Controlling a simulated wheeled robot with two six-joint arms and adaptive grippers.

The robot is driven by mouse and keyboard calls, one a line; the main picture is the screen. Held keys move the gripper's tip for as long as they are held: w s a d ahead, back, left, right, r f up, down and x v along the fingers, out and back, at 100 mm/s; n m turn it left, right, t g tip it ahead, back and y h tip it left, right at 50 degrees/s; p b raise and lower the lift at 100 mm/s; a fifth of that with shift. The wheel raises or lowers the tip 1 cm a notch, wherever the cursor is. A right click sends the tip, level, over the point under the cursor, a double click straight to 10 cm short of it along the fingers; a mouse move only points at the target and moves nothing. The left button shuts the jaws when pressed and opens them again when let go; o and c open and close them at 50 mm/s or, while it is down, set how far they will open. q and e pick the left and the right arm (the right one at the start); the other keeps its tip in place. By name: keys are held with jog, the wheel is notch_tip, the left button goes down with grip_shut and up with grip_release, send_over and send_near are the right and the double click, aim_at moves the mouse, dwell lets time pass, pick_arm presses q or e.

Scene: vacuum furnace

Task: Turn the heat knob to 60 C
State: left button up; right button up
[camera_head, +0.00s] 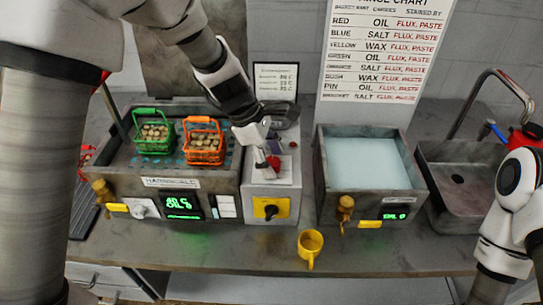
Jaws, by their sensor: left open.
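The left bath's front panel has a pale round knob (145,208) beside a green-lit display (181,207), which seems to read about 40 C with the word OIL. A second, black knob (270,208) sits on a yellow plate on the front of the middle unit (259,188). I cannot tell from labels which one is the heat knob. My left gripper (268,163) is open, pointing down over the middle unit's top, close to a red part there. It is apart from both knobs. My right arm shows at the right edge, its gripper out of view.
A green basket (154,138) and an orange basket (205,146) hold small round pieces in the left bath. A yellow mug (310,247) stands near the counter's front edge. The right bath (362,165) holds pale liquid; a sink (460,180) is beyond it.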

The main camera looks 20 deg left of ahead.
pick_arm(q)
jog(key=shift+s+r, duration=0.1)
jog(key=shift+s, duration=0.15)
jog(key=shift+c, duration=1.3)
jog(key=c, duration=0.9)
